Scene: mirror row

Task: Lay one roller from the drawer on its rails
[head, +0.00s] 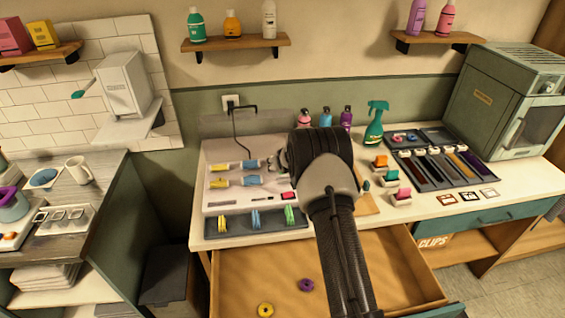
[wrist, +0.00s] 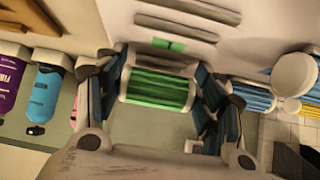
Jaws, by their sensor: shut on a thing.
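In the wrist view, my gripper (wrist: 160,80) is shut on a green ribbed roller (wrist: 157,90) with pale ends, one finger at each end. The roller is in front of a pale panel with dark slots (wrist: 187,20) and a small green mark (wrist: 162,43). I cannot tell whether it touches anything there. In the head view, the white roller stand (head: 222,200) holds several yellow and blue rollers (head: 250,181) at its left. My arm hides the gripper and green roller there. The drawer (head: 390,265) is open below the counter, with a yellow ring (head: 265,310) and a purple ring (head: 306,285) inside.
A grey tray (head: 232,228) with blue, yellow and green spools lies in front of the stand. Bottles (head: 325,121) and a green spray bottle (head: 375,125) stand behind my arm. A dark tray (head: 420,180) is further right.

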